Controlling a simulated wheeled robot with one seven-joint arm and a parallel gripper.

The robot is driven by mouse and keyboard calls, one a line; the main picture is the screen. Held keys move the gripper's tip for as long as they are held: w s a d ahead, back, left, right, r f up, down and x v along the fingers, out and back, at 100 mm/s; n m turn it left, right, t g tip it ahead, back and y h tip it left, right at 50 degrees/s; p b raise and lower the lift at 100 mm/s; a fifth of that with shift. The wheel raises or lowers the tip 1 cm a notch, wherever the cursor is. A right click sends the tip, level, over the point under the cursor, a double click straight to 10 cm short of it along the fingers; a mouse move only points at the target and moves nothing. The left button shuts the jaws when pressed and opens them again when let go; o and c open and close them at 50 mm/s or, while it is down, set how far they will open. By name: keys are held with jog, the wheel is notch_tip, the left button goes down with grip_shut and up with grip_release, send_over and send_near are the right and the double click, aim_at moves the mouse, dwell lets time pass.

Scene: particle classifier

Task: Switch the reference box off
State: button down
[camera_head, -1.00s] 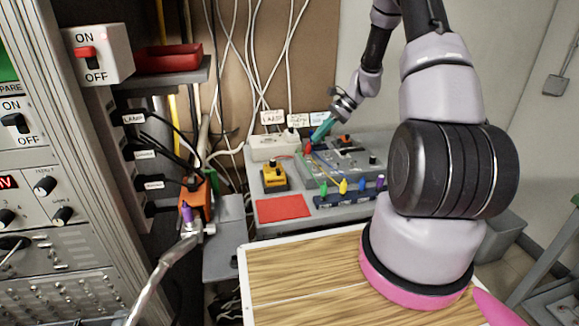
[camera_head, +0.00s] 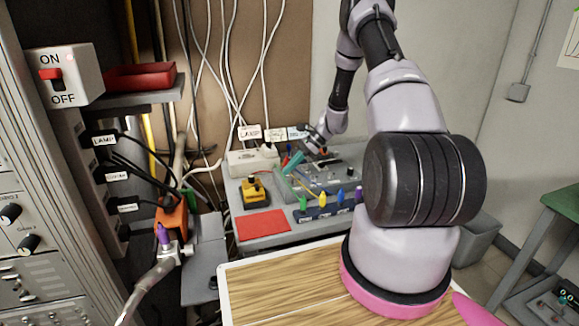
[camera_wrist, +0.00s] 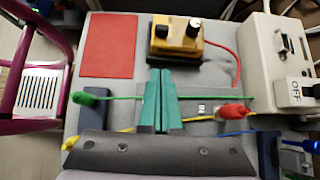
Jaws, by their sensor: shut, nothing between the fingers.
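My gripper (camera_head: 291,163) has teal fingers, which fill the middle of the wrist view (camera_wrist: 161,74). They are shut, empty, and above the grey workbench. A white box (camera_head: 240,160) stands at the bench's back left; in the wrist view its OFF-marked switch (camera_wrist: 299,92) shows at the right edge, to the right of my fingers. I cannot tell which of these is the reference box. A separate ON/OFF box (camera_head: 65,77) with a red switch is at the upper left.
A red mat (camera_head: 263,225) lies at the bench's front left. Coloured clips and cables cross the bench near my fingers, including a green clip (camera_wrist: 82,98) and a red clip (camera_wrist: 231,109). White cables hang behind. A wooden tabletop (camera_head: 285,294) is in front.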

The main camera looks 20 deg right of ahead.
aim_at(256, 185)
jog(key=x, duration=0.6)
jog(key=a, duration=0.3)
jog(key=shift+a, duration=0.5)
jog(key=shift+a, duration=0.1)
jog(key=a, duration=0.2)
jog(key=shift+w+a, duration=0.1)
jog(key=shift+a, duration=0.25)
